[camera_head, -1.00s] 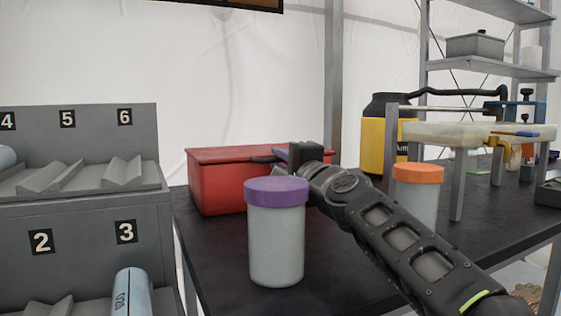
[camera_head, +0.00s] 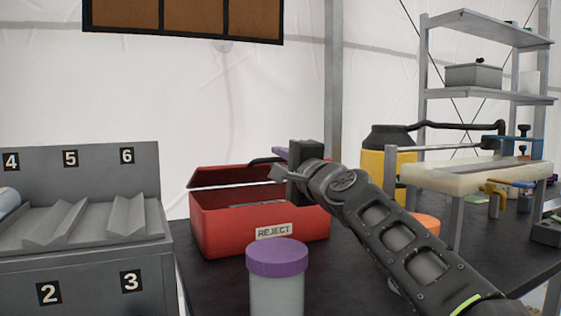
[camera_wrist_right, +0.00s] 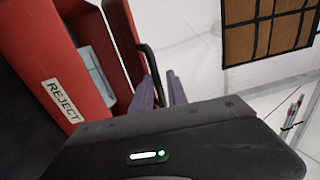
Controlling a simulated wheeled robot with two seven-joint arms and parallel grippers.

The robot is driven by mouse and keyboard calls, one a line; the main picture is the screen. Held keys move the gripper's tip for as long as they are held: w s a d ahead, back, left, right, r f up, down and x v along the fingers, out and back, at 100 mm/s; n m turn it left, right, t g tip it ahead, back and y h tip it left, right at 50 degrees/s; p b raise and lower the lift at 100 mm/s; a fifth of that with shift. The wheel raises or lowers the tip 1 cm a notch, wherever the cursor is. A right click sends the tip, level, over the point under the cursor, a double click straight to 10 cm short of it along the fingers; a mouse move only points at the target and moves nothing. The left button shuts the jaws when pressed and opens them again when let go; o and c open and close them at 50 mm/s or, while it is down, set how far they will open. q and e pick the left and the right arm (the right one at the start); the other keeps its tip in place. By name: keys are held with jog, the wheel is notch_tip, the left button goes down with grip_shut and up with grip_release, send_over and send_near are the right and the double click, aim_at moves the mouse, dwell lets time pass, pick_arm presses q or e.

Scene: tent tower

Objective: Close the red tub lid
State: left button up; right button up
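The red tub (camera_head: 222,232) stands on the dark table, with a REJECT label on its front. Its red lid (camera_head: 232,177) is partly raised, leaving a gap that shows the inside. The lid, with its black bar handle (camera_wrist_right: 146,62), also shows in the right wrist view. My right gripper (camera_head: 280,160) is at the lid's handle. In the right wrist view its two purple fingers (camera_wrist_right: 163,90) stand apart, with the handle reaching between them and a gap visible. Firm contact cannot be made out. My left gripper is not in view.
A purple-lidded jar (camera_head: 277,285) stands in front of the tub. An orange-lidded jar (camera_head: 427,224) is partly hidden by my right arm. A grey numbered rack (camera_head: 90,265) is at the left. A yellow container (camera_head: 372,163) and a pale raised stand (camera_head: 470,178) are at the right.

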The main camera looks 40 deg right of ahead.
jog(key=s+a+f+b, duration=0.2)
jog(key=s+f+b, duration=0.3)
jog(key=s, duration=0.2)
jog(key=shift+a, duration=0.15)
dwell(0.7)
jog(key=shift+s+r, duration=0.1)
dwell(0.4)
